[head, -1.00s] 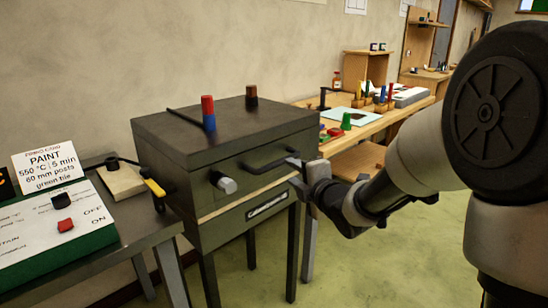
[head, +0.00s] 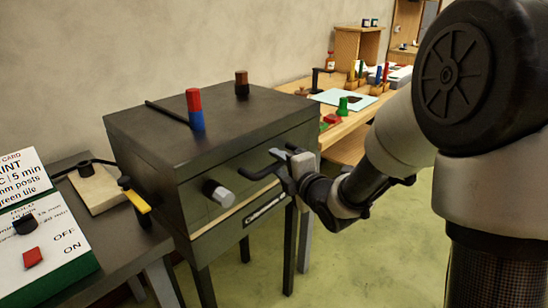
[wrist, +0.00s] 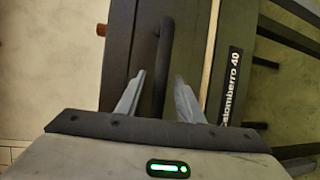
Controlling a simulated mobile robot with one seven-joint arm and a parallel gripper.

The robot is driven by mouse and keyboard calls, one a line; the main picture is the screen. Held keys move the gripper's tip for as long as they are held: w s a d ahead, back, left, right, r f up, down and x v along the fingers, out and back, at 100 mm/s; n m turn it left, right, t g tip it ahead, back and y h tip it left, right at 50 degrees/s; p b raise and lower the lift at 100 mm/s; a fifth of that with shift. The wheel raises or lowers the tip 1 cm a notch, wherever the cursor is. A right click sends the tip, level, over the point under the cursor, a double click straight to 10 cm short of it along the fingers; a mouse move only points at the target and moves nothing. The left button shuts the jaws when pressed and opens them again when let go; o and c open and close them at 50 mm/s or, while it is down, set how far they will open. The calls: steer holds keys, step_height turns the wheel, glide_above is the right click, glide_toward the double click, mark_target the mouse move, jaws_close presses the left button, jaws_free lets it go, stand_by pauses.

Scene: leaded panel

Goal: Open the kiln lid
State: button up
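The kiln (head: 215,140) is a dark grey box on legs, and its lid is shut. A black bar handle (head: 258,172) sticks out from its front, and the handle also shows in the wrist view (wrist: 165,50). My gripper (head: 284,160) is at the right part of the handle in the head view. In the wrist view my gripper (wrist: 160,82) is open, with the bar running between its two fingers. The fingers stand apart, with a gap on the right side of the bar. Whether the left finger touches the bar is unclear.
A red and blue post (head: 195,112) and a brown post (head: 242,85) stand on the kiln top beside a thin dark rod (head: 168,112). A grey knob (head: 218,193) juts from the front. A side table (head: 130,235) stands left; a wooden workbench (head: 350,120) stands behind right.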

steer(key=shift+w+a, duration=0.1)
steer(key=shift+w, duration=0.05)
steer(key=shift+c, duration=0.3)
jaws_close()
